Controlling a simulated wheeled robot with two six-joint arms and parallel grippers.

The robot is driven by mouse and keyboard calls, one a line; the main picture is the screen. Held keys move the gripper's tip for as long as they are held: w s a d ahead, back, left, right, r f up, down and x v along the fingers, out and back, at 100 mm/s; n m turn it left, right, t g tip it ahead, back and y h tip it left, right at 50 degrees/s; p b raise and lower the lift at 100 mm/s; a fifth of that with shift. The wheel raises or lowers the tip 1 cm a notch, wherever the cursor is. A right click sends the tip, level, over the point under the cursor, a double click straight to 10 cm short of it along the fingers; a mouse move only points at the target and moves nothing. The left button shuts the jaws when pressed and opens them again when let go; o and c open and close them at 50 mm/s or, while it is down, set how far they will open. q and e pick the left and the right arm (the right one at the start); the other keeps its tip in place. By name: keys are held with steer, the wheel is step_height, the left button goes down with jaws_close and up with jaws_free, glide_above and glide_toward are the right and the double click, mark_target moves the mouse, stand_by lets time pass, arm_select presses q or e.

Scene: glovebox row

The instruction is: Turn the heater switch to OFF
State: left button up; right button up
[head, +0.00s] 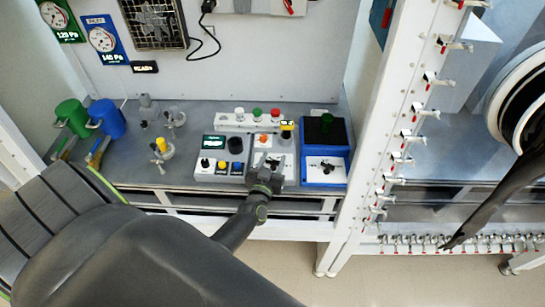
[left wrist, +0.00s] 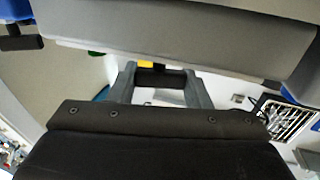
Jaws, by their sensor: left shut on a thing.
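A light grey control panel (head: 257,165) stands on the bench in the middle of the head view, with an orange button and a dark round knob on its upper part. My left gripper (head: 271,176) reaches over the panel's lower part from the front. In the left wrist view the two grey fingers of my left gripper (left wrist: 160,82) are around a dark piece, probably a switch handle, and shut on it. The gripper largely covers this switch in the head view. Its label and position cannot be read. My right gripper is not clearly seen.
A panel with black and yellow knobs (head: 221,167) is to the left. A blue-framed box (head: 322,172) is close on the right. A white strip with coloured buttons (head: 246,122) is behind. Green (head: 73,117) and blue (head: 109,119) cylinders stand far left. A white post is right.

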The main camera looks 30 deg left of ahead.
arm_select(q)
steer(key=shift+r, duration=0.15)
steer(key=o, duration=1)
steer(key=shift+s+d+f, duration=0.1)
steer(key=shift+s+f, duration=0.15)
steer(key=shift+s, duration=0.1)
steer(key=shift+b+v, duration=3)
steer(key=shift+v, duration=5.35)
steer(key=shift+d, duration=0.1)
